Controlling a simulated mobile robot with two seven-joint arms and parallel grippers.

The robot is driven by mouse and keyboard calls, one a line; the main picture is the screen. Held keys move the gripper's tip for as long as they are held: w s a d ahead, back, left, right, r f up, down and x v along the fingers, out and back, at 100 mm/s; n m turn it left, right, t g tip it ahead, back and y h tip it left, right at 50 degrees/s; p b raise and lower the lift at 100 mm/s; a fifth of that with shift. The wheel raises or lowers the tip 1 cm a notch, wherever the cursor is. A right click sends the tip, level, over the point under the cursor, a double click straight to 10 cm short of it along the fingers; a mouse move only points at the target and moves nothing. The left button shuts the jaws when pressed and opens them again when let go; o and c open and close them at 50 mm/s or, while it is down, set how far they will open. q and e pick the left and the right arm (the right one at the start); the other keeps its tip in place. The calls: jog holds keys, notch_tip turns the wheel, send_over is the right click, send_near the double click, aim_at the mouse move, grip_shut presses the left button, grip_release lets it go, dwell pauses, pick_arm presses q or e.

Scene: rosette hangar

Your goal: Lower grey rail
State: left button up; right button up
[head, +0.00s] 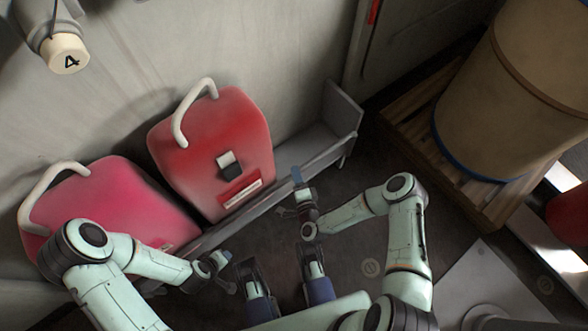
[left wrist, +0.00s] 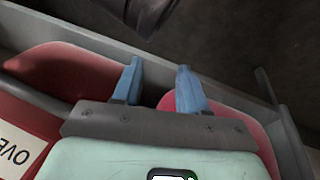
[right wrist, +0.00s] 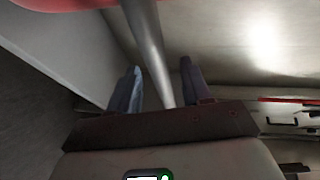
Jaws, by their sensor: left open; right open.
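The grey rail (head: 328,157) runs along the front of a grey trough-like rack that holds two red cases by the wall. My right gripper (head: 297,183) is open at the rail, right of the nearer-middle case; contact cannot be told. My left gripper (head: 217,262) is open near the rack's left part, low in the head view. In the left wrist view its open fingers (left wrist: 158,88) show before a grey band (left wrist: 85,42) and red case surfaces.
The red case (head: 205,140) with a white handle and black latch stands in the rack. A second, pinker case (head: 110,195) stands left of it. A large tan drum (head: 510,75) stands on a wooden pallet (head: 405,115) at right. Dark floor lies between.

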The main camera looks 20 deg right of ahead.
pick_arm(q)
jog(key=shift+s+a+f+g+b, duration=0.15)
jog(key=shift+s+f+g+b, duration=0.25)
jog(key=shift+s+f, duration=0.6)
pick_arm(e)
jog(key=w, duration=0.3)
jog(key=shift+w+d+f, duration=0.1)
jog(key=shift+w+f, duration=0.2)
grip_shut()
